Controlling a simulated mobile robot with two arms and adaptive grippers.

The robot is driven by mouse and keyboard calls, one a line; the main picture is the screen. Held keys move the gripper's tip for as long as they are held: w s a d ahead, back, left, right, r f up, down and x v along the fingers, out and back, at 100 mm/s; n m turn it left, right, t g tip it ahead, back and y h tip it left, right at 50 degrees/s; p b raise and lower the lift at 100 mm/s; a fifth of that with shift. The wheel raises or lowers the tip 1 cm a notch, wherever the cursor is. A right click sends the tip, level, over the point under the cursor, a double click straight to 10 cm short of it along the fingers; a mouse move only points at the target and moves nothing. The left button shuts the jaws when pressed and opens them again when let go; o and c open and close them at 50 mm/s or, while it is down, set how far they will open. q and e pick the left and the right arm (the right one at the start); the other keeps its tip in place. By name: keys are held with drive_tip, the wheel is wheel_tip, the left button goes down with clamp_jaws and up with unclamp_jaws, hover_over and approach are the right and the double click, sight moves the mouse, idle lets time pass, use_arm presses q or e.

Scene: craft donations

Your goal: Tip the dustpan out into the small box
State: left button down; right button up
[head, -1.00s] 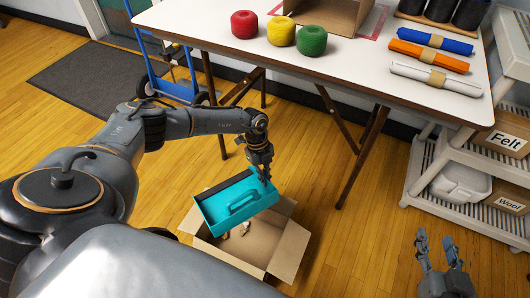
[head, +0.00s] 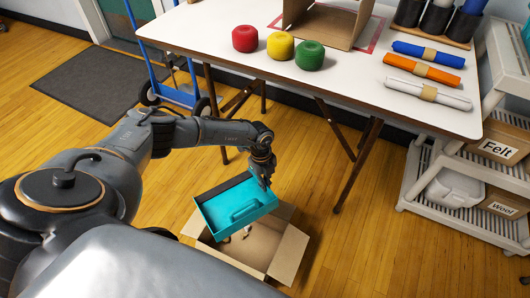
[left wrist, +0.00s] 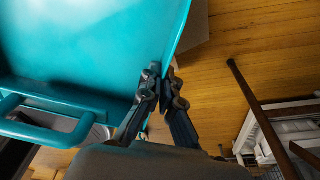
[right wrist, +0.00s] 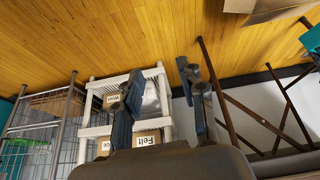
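The teal dustpan (head: 222,208) is held tilted just above the small box (head: 287,257), a cardboard box with open flaps on the floor. My left gripper (head: 262,181) is shut on the dustpan's side wall. In the left wrist view the fingers (left wrist: 160,82) pinch the edge of the dustpan (left wrist: 90,50), with its handle at the lower left. Some small pale scraps (head: 240,233) show inside the box; the dustpan hides part of the box. My right gripper (right wrist: 160,85) is open and empty in the right wrist view.
A white table (head: 215,25) stands behind, with red, yellow and green rolls, rolled cloths and a cardboard box (head: 325,22). Its legs come down near the small box. A shelf rack (head: 440,205) with labelled boxes is at the right. Wooden floor between is clear.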

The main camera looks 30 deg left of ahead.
use_arm(q)
drive_tip(key=shift+r+y+p, duration=0.25)
drive_tip(key=shift+y+p, duration=0.05)
drive_tip(key=shift+p, duration=0.3)
drive_tip(key=y+p, duration=0.1)
drive_tip(key=p, duration=0.1)
drive_tip(key=shift+r+t+p, duration=0.1)
drive_tip(key=shift+t+p, duration=0.3)
use_arm(e)
wheel_tip(320, 180, down, 10)
drive_tip(key=s+g, duration=0.1)
drive_tip(key=g, duration=0.1)
drive_tip(key=shift+s+d, duration=0.2)
drive_tip(key=shift+s, duration=0.05)
use_arm(q)
drive_tip(key=shift+s, duration=0.1)
use_arm(e)
drive_tip(key=shift+s, duration=0.1)
